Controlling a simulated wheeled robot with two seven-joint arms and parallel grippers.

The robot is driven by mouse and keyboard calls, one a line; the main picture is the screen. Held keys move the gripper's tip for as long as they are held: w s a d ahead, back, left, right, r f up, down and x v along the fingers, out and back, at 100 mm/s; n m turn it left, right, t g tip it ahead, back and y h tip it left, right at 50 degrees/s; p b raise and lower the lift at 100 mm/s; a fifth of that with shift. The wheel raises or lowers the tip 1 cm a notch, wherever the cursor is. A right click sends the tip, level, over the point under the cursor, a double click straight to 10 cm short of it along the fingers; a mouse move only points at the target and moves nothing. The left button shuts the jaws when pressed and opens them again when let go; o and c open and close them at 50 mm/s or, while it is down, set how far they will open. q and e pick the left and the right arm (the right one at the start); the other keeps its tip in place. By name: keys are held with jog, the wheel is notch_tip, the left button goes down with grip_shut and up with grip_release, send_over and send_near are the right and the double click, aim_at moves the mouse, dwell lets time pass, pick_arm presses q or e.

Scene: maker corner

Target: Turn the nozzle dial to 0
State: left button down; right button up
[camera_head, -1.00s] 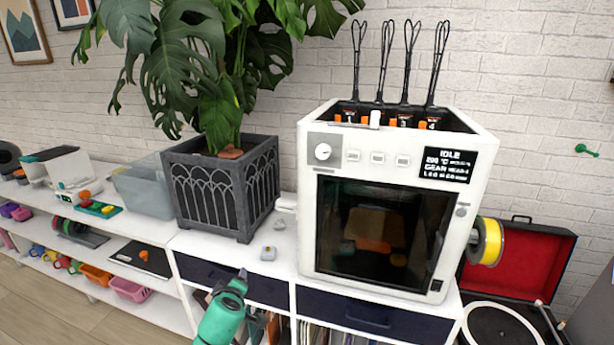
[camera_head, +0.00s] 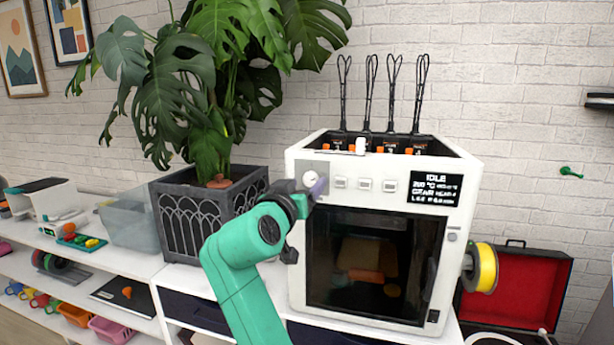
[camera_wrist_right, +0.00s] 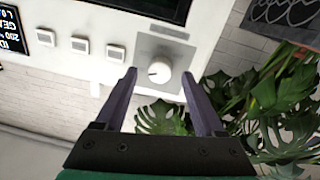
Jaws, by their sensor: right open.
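The nozzle dial (camera_head: 310,178) is a white round knob on a grey panel at the upper left of the white 3D printer's front (camera_head: 295,240). In the right wrist view the dial (camera_wrist_right: 159,72) lies between the two purple fingers, near their tips, with a dark mark on its face. My right gripper (camera_head: 318,188) is at the dial; in the wrist view its fingers (camera_wrist_right: 160,80) are apart on either side, with a gap to the knob. Whether the tips reach the knob's depth I cannot tell. My left gripper is not in view.
A grey planter (camera_head: 185,225) with a large leafy plant stands close left of the printer. Three white buttons (camera_head: 365,184) and a display (camera_head: 435,188) reading IDLE sit right of the dial. A yellow spool (camera_head: 484,268) hangs on the printer's right side.

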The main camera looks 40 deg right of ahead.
jog(key=shift+x, duration=0.95)
jog(key=shift+a, duration=0.1)
grip_shut()
jog(key=shift+n, duration=0.4)
jog(key=n+p, duration=0.1)
jog(key=n, duration=0.1)
jog(key=shift+n, duration=0.3)
jog(key=n+p, duration=0.2)
jog(key=n, duration=0.1)
jog(key=shift+s+r+n+t, duration=0.1)
jog(key=shift+n+t, duration=0.2)
jog(key=n+p, duration=0.2)
jog(key=n, duration=0.2)
jog(key=shift+n+p, duration=0.3)
jog(key=shift+p, duration=0.05)
jog(key=shift+n+t+p, duration=0.3)
jog(key=shift+n+p, duration=0.6)
jog(key=shift+n, duration=0.5)
